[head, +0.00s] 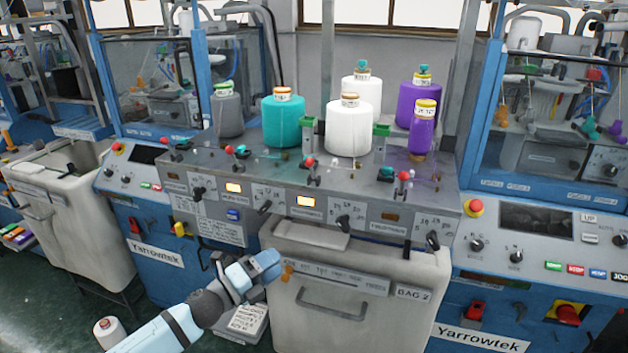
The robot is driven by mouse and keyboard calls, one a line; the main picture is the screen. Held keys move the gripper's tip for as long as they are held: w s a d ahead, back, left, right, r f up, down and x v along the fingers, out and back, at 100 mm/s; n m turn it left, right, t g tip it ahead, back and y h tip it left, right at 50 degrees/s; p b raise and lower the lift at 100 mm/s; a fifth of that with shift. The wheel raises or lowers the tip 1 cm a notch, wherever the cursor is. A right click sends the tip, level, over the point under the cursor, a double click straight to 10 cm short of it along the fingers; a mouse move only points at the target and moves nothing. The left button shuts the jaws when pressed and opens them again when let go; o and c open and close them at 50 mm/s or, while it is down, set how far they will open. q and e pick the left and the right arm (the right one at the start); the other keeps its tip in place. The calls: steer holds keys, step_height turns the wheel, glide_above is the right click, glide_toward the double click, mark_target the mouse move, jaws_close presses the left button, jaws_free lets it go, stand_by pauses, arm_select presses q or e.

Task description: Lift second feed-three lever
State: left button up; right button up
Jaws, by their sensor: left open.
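A grey feed panel (290,185) runs across the middle, below the yarn cones. Small red-knobbed levers stand along its top edge: a left one (229,150), a middle one (310,163) and a right one (404,176). Black levers sit on its front face, including a left one (198,193), a middle one (343,222) and a right one (432,241). The labels are too small to tell which is the second feed-three lever. My left gripper (270,268) is open, below the panel and in front of the bin's left side, apart from every lever. My right gripper is out of view.
Teal (282,122), white (348,128) and purple (422,132) cones stand on the panel's top. A beige bin (355,320) labelled BAG 2 fills the space below. Blue machines (155,250) flank the panel. A cone (108,330) stands on the floor.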

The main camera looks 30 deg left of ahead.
arm_select(q)
steer(key=w+a+r+m+g+h+b, duration=0.1)
steer(key=w+a+r+m+h, duration=0.15)
steer(key=r+m, duration=0.4)
steer(key=w+a+r+m+g+h+b, duration=0.1)
steer(key=a+r+m+h, duration=0.2)
steer(key=m, duration=0.6)
steer(key=m+g, duration=0.3)
steer(key=m, duration=0.6)
glide_toward(311, 167)
steer(key=shift+n+y, duration=0.35)
steer(key=p+x, duration=0.1)
steer(key=x, duration=0.2)
steer(key=p+x, duration=0.1)
steer(key=x, duration=0.2)
steer(key=p+x, duration=0.1)
steer(key=x, duration=0.2)
steer(key=shift+w+a, duration=0.2)
steer(key=shift+w, duration=0.3)
steer(key=shift+w+d+f, duration=0.1)
steer(key=shift+w+d, duration=0.2)
steer(key=shift+w, duration=0.05)
